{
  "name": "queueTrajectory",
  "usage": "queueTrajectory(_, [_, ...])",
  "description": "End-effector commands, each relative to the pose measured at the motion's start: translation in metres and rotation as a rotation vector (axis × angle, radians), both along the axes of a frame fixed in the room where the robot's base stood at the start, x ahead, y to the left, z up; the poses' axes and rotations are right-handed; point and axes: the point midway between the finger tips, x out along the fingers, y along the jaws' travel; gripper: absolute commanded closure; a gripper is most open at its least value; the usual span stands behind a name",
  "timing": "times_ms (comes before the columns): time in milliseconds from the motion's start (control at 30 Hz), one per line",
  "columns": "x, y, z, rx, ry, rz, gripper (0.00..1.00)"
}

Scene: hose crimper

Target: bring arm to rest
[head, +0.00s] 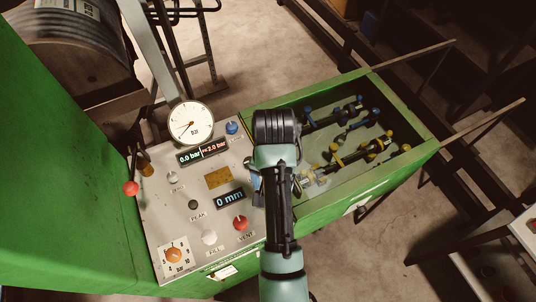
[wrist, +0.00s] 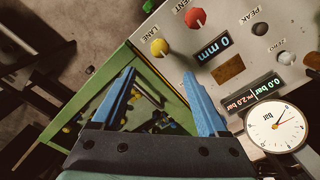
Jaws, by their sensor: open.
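My gripper shows in the wrist view (wrist: 159,73) with two blue fingers spread apart and nothing between them. It hangs above the border between the grey control panel (head: 152,208) and the open green bay. In the head view my arm reaches up from the bottom edge and mostly hides the gripper. I cannot tell the height of the fingers over the panel.
A round gauge (head: 190,123) stands up at the panel's back edge. A red-balled lever (head: 131,188) sticks up at the left. The green bay (head: 432,143) holds several blue and yellow fittings. Two rods jut out at the right. A hose drum (head: 75,50) stands back left.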

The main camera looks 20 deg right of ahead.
Motion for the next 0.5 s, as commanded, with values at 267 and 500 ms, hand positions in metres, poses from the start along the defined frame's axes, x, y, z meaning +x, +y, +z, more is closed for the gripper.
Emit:
queueTrajectory(267, [0.000, 0.000, 0.000, 0.000, 0.000, 0.000, 0.23])
queueTrajectory(500, [0.077, -0.001, 0.053, -0.127, -0.354, 0.115, 0.23])
